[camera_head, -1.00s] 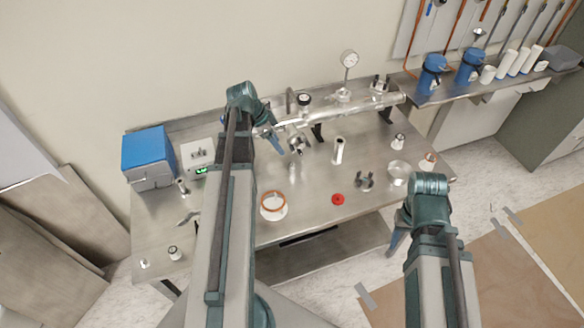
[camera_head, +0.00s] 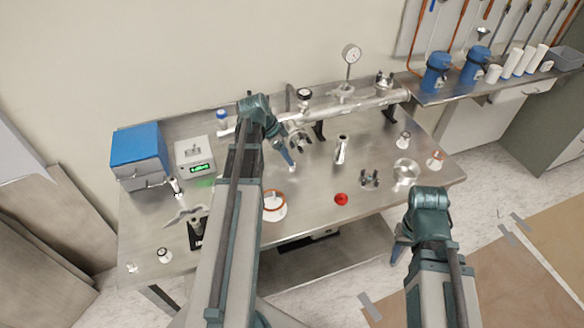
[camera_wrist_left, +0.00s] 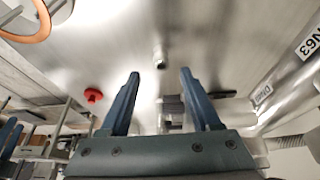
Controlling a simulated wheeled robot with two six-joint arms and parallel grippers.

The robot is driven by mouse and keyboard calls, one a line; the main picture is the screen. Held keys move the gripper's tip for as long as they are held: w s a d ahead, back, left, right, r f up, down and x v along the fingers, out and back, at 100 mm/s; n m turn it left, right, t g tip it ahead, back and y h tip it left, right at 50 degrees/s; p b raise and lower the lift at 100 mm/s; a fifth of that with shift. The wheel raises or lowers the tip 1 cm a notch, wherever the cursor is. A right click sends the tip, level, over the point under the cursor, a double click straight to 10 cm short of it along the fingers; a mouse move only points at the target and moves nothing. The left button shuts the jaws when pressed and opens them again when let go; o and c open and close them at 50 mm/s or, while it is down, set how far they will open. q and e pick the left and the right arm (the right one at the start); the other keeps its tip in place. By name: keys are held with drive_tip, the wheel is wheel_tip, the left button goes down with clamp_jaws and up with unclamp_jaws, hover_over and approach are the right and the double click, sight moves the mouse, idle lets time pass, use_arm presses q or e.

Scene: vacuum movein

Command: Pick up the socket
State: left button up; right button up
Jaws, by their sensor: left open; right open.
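The socket looks like the small metal cylinder (camera_wrist_left: 160,57) standing on the bench in the left wrist view. It appears there just beyond and between the fingertips of my left gripper (camera_wrist_left: 160,73), which is open and empty. In the head view the socket (camera_head: 292,168) is a small pale piece at the tip of my left gripper (camera_head: 287,156), partly hidden by it. I cannot tell the exact gap between them. My right gripper (camera_head: 398,248) is open, low in front of the bench's right side, away from the socket.
The metal bench (camera_head: 320,180) also holds a red knob (camera_head: 341,199), a white piece with an orange ring (camera_head: 274,206), an upright metal tube (camera_head: 341,150) and a dark clamp (camera_head: 369,178). A long metal pipe (camera_head: 355,109) runs along the back.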

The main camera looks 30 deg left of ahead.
sight(289, 170)
use_arm(q)
drive_tip(key=b+x, duration=0.3)
drive_tip(key=shift+a+f, duration=0.2)
drive_tip(key=shift+f, duration=0.25)
drive_tip(key=shift+w+d+f+b, duration=0.15)
drive_tip(key=shift+d+f+b, duration=0.05)
drive_tip(key=shift+f+b, duration=0.3)
drive_tip(key=shift+r, duration=0.15)
drive_tip(key=shift+c, duration=0.3)
clamp_jaws()
